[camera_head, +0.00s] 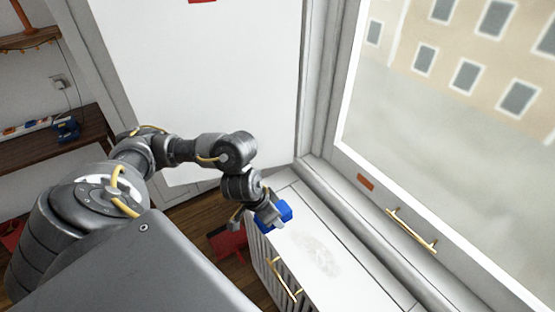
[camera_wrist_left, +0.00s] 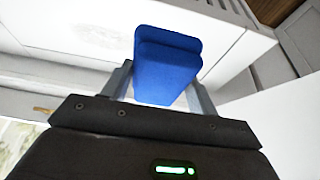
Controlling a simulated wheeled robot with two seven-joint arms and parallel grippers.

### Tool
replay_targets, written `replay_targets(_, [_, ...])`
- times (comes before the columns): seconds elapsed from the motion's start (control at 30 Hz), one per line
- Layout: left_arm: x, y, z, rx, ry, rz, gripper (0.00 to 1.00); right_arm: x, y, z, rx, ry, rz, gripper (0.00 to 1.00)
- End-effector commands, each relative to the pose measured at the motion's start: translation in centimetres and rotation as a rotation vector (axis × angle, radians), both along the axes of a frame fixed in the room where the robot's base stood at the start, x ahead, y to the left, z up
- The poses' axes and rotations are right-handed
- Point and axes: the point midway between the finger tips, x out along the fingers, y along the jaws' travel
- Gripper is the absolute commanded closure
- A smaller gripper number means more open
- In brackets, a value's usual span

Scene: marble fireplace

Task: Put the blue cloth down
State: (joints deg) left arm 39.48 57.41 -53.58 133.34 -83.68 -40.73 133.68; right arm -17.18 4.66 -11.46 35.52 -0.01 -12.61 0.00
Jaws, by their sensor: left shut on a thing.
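The blue cloth (camera_wrist_left: 166,66) is a folded, block-like blue piece between the two fingers of my left gripper (camera_wrist_left: 160,85) in the left wrist view. My left gripper (camera_head: 272,217) also shows in the head view, shut on the cloth (camera_head: 284,213) at the far left end of the white cabinet top (camera_head: 345,262). I cannot tell whether the cloth touches the top. Part of the cloth is hidden by the gripper in the head view. My right gripper is in neither view.
The cabinet top has a faint grey smudge (camera_head: 316,254) and is otherwise clear. A window with a brass handle (camera_head: 412,231) rises along its right side. A red object (camera_head: 228,243) is on the wooden floor left of the cabinet. A dark wooden shelf (camera_head: 60,148) stands at the far left.

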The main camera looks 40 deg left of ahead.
Motion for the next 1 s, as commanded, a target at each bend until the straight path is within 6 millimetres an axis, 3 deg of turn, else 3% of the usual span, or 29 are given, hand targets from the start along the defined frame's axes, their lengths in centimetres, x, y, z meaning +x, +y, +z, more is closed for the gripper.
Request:
replay_targets(0.23, [1.4,0.9,-1.4,0.001,0.000,0.004,0.60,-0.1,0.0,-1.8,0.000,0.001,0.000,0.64])
replay_targets(0.6, [8.6,5.6,-6.3,-0.003,0.005,0.003,0.60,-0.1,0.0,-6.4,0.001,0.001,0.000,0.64])
replay_targets(0.8, [10.4,6.8,-8.3,0.000,0.002,0.000,0.60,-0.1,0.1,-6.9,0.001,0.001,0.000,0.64])
replay_targets(1.0, [10.9,7.0,-8.7,-0.001,0.000,-0.004,0.60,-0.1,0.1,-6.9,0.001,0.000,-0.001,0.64])
